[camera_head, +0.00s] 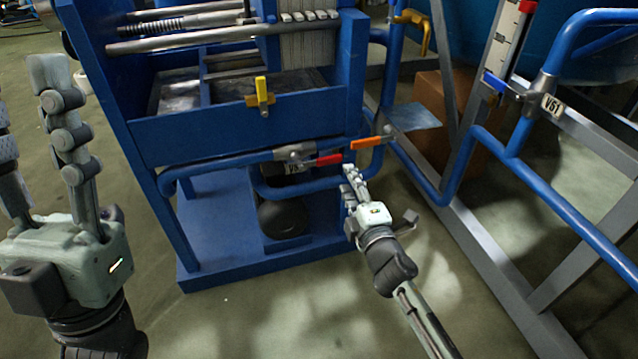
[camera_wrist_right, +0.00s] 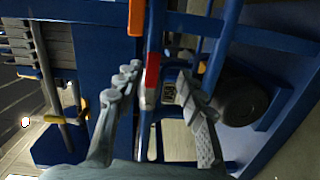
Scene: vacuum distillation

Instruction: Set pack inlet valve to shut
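No label in view reads "pack inlet", so I cannot tell which valve bears that name. A red-handled valve (camera_head: 326,160) sits on the blue pipe at the front of the blue frame, its handle roughly in line with the pipe. An orange handle (camera_head: 367,143) lies just right of it. My right gripper (camera_head: 349,182) is just below and right of the red handle. In the right wrist view, its fingers are open, with the red handle (camera_wrist_right: 151,78) showing between them; contact is unclear. The orange handle (camera_wrist_right: 136,18) is above. My left gripper (camera_head: 24,98) is open and empty at the left.
A yellow-handled valve (camera_head: 262,92) is on the blue tank front. A blue-handled valve (camera_head: 497,84) with tag V61 (camera_head: 552,107) is at the right. The front floor (camera_head: 250,325) is clear.

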